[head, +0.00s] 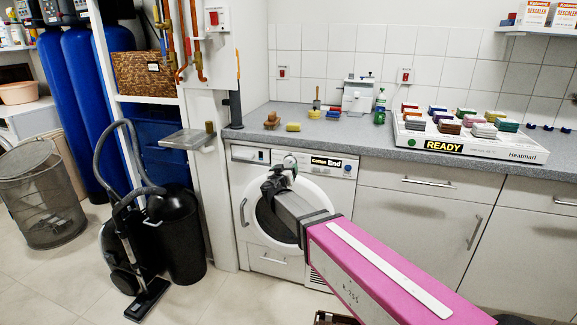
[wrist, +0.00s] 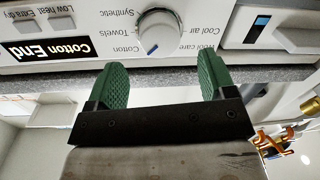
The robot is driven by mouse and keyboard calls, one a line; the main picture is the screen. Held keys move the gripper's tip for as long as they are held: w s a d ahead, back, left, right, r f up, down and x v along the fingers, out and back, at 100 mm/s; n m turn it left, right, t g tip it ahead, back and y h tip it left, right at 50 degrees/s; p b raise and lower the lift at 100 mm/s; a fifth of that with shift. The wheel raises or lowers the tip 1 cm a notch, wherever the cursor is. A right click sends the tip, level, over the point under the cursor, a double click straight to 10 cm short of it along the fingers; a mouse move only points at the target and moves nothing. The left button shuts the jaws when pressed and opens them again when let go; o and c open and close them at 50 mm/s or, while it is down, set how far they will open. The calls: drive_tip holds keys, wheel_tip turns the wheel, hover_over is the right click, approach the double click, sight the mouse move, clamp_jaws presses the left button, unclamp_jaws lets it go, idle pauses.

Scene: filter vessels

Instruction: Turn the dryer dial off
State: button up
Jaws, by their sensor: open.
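The dryer (head: 242,182) is a white front-loading machine under the counter, with a round door. Its white round dial (wrist: 161,32) shows in the wrist view, where the panel appears upside down. The dial's blue mark is at its lower left, on the side of the printed word Cotton. The display (wrist: 42,50) reads "Cotton End". My gripper (wrist: 164,76) is open and empty, its two green fingers pointing at the panel on either side of the dial's line, the dial just beyond the tips. In the head view my gripper (head: 283,168) largely hides the dial area.
The grey counter (head: 345,140) runs above the dryer. A tray marked READY (head: 470,146) with several coloured blocks stands on it. A vacuum cleaner (head: 122,258) and black bin (head: 182,240) stand on the floor at left. White cabinets (head: 415,215) are at right.

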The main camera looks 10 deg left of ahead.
sight(288, 163)
drive_tip(key=w, duration=0.5)
drive_tip(key=c, duration=0.9)
drive_tip(key=shift+c, duration=0.2)
drive_tip(key=shift+n, duration=0.3)
drive_tip(key=n, duration=0.4)
drive_tip(key=shift+n, duration=2)
drive_tip(key=shift+g, duration=0.3)
